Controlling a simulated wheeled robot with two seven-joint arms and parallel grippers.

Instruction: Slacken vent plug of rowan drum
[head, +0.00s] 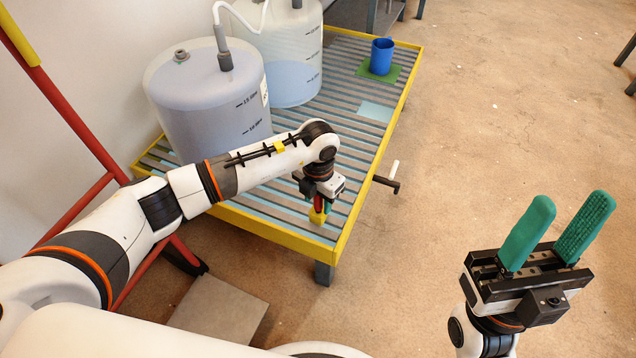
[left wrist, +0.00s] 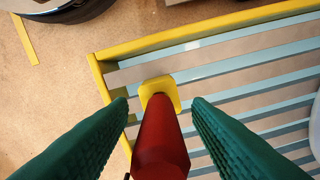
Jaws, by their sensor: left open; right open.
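Two translucent drums stand on a slatted, yellow-edged table (head: 283,238): a near drum (head: 205,110) and a far drum (head: 290,70). I cannot read a name on either. The near drum has a small grey plug (head: 181,56) on its lid and a hose fitting beside it. My left gripper (head: 322,212) is low over the table's near corner, open. In the left wrist view its green fingers stand either side of a red, tapered object (left wrist: 160,140) with a yellow square end (left wrist: 159,93), gaps showing. My right gripper (head: 552,235) is open and empty over the floor.
A blue cup (head: 381,57) stands on a green mat (head: 378,73) at the table's far end. A pale blue sheet (head: 376,111) lies nearer. A handle (head: 387,182) juts from the right edge. A red-and-yellow frame (head: 75,120) stands left.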

